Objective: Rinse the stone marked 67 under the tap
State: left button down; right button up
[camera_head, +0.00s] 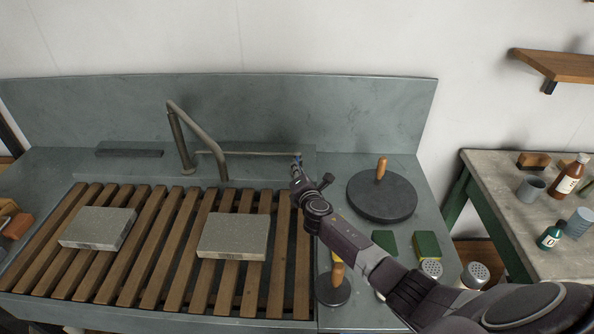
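Two grey stone slabs lie flat on the slatted wooden rack of the sink: a left stone (98,228) and a right stone (234,235). I cannot read a number on either, so I cannot tell which is 67. The bent metal tap (196,130) stands behind the rack, its spout end between the two stones, nearer the right one. No water shows. A thin tap lever (255,153) runs rightward from it. My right gripper (296,163) is at the lever's right end; its fingers are too small to tell whether they grip it. My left gripper is out of view.
Right of the rack are a dark round disc with a wooden handle (382,195), a smaller handled disc (333,288), sponges (427,246) and shakers (475,275). My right arm passes over this area. A side table (500,213) with bottles stands at right.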

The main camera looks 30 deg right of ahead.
jog(key=o, duration=0.5)
jog(key=shift+s, duration=0.1)
jog(key=v, duration=1.2)
dwell(0.4)
